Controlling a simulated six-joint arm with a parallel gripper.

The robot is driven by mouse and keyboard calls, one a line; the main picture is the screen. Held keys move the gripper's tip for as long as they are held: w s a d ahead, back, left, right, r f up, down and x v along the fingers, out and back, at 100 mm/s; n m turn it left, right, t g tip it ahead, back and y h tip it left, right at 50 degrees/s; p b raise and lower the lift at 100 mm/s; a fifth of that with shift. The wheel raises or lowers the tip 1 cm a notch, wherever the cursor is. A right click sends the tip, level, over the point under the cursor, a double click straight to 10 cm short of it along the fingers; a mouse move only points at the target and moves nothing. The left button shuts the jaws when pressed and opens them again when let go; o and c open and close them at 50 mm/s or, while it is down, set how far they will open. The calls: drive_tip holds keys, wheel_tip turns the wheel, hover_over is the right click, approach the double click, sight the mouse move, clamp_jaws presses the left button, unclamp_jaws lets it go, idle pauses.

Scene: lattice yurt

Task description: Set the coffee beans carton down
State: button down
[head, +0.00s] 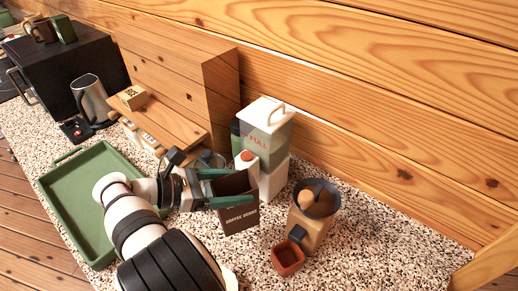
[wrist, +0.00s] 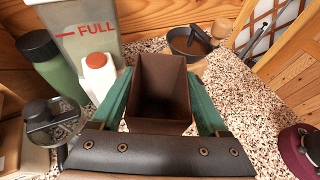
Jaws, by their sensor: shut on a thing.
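The coffee beans carton (head: 240,213) is a dark brown, open-topped box with pale lettering on its front. My gripper (head: 232,187) has its green fingers shut on the carton, one on each side near the top. In the wrist view the carton (wrist: 160,88) stands upright between the two fingers of my gripper (wrist: 163,100), and I look down into its dark inside. The carton is over the speckled counter (head: 365,235); I cannot tell whether its base touches it.
A wooden grinder (head: 308,222) and a small red-brown cup (head: 288,258) stand right of the carton. A green tray (head: 60,192) lies left. Bare counter extends to the right.

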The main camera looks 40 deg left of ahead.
drive_tip(key=shift+s+f, duration=0.4)
drive_tip(key=shift+f, duration=0.3)
drive_tip(key=shift+f, duration=4.25)
unclamp_jaws()
drive_tip(key=shift+f, duration=0.1)
